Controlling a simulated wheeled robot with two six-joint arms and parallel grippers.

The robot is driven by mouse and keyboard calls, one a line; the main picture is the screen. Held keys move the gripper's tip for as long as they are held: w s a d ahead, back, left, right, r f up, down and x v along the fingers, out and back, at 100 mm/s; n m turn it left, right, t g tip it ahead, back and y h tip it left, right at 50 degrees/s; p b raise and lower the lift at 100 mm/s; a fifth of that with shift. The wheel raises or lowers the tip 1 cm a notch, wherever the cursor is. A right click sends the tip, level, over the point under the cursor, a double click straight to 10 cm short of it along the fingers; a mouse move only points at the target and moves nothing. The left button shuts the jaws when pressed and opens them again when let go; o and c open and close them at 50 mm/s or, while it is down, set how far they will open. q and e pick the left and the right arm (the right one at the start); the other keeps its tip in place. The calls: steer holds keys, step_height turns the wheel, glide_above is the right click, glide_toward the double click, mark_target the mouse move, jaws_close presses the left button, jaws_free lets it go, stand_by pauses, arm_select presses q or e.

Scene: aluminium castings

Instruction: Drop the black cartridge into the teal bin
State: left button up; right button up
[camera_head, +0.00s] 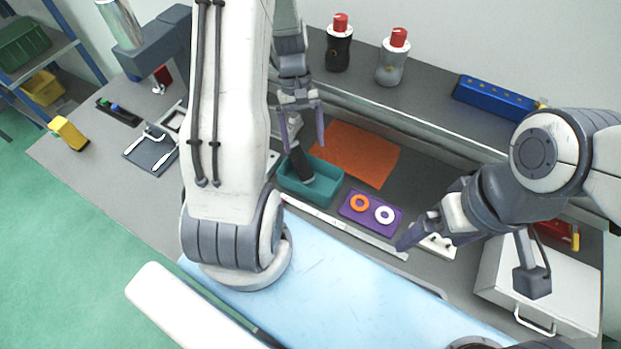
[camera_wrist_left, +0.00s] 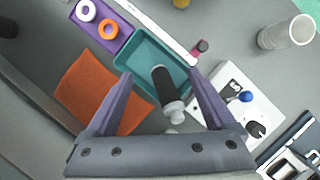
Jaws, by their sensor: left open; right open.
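The black cartridge (camera_head: 300,162) stands tilted in the teal bin (camera_head: 327,197). My left gripper (camera_head: 302,143) is above the bin. In the left wrist view its fingers (camera_wrist_left: 160,80) are spread wide, one on each side of the cartridge, with gaps to it. My right gripper (camera_head: 404,244) is open and empty, low near the purple tray; its fingers overlap in this view.
A purple tray (camera_head: 348,211) with an orange and a white ring is right of the bin. An orange mat (camera_head: 356,152) lies behind it. Two red-capped bottles (camera_head: 339,47) and a blue block (camera_head: 494,100) stand on the raised shelf. A white case (camera_head: 540,280) is at right.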

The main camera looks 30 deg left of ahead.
arm_select(q)
steer(key=b+v, duration=0.2)
steer(key=v, duration=0.8)
steer(key=shift+r, duration=0.2)
steer(key=shift+a, duration=0.1)
steer(key=p+x, duration=0.2)
steer(key=x, duration=0.7)
steer(key=r+p, duration=0.4)
steer(key=p, duration=0.1)
steer(key=shift+s+d+r, duration=0.15)
steer(key=shift+d+r, duration=0.05)
steer(key=shift+d, duration=0.05)
